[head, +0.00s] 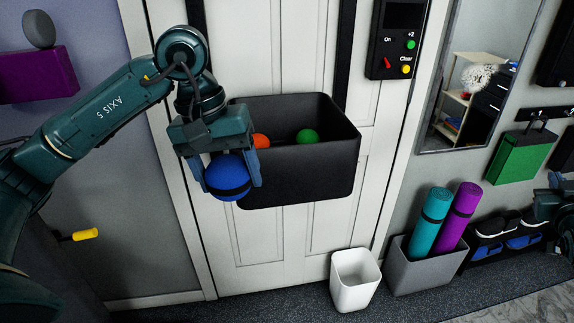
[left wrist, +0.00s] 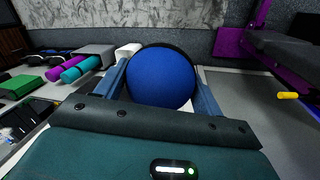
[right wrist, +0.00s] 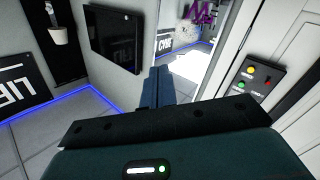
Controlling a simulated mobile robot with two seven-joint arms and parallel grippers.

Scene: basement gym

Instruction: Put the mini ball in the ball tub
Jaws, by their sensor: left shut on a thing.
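The mini ball (head: 228,170) is blue with a dark band. My left gripper (head: 231,184) is shut on it, one finger on each side; the ball also fills the space between the fingers in the left wrist view (left wrist: 160,80). The ball tub (head: 305,182) is a black open-topped bin at the white door, holding an orange ball (head: 261,141) and a green ball (head: 308,136). The held ball is in front of the tub's left end in the head view; whether it touches the tub is unclear. My right gripper (right wrist: 160,85) has its fingers together, with nothing between them.
A white bin (head: 355,283) stands on the floor below the tub. A grey box (head: 425,270) holds a teal roll and a purple roll to its right. A black control panel (head: 398,45) is above right of the tub. A yellow handle (head: 85,235) sticks out at left.

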